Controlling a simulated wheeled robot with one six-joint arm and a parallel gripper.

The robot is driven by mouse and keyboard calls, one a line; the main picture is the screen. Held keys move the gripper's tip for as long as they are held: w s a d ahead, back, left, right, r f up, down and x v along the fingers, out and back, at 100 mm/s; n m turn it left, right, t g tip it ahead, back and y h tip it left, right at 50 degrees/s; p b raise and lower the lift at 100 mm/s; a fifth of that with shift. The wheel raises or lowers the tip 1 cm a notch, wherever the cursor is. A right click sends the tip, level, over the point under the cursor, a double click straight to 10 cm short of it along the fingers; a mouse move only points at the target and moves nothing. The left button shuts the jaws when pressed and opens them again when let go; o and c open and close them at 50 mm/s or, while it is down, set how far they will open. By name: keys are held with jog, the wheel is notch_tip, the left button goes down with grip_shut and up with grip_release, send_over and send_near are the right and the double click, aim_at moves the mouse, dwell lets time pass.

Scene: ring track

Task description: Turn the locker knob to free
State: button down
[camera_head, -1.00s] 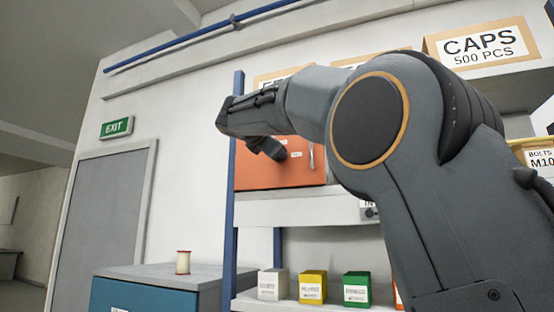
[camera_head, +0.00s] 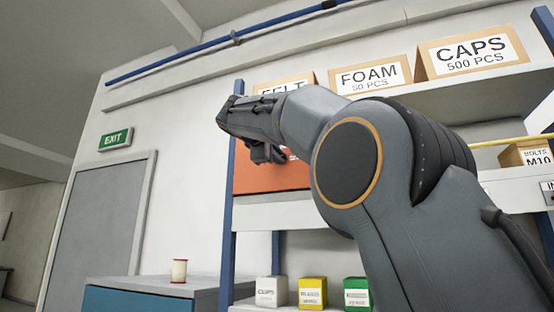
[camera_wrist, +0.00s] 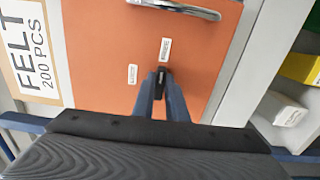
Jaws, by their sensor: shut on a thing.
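The orange locker (camera_head: 262,178) stands on a shelf behind my arm; its front fills much of the wrist view (camera_wrist: 100,70). The dark locker knob (camera_wrist: 160,82) shows between my two fingertips, with a pale mark on it. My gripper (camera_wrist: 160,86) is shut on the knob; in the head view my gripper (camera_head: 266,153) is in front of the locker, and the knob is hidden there. Two small white labels, one upper right (camera_wrist: 165,50) and one left (camera_wrist: 132,74), are near the knob; their text is too small to read. A metal handle (camera_wrist: 178,8) is at the top edge.
The FELT box (camera_wrist: 32,45), FOAM box (camera_head: 372,77) and CAPS box (camera_head: 472,50) stand on the top shelf. Small white (camera_head: 270,291), yellow (camera_head: 312,292) and green (camera_head: 356,293) boxes stand below. A spool (camera_head: 179,271) is on the cabinet (camera_head: 150,285) at left.

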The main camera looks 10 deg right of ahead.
dwell(0.6)
jog(key=c, duration=1.8)
grip_release()
jog(key=shift+o, duration=0.2)
jog(key=b+v, duration=0.2)
jog(key=v, duration=0.6)
jog(key=shift+w, duration=0.1)
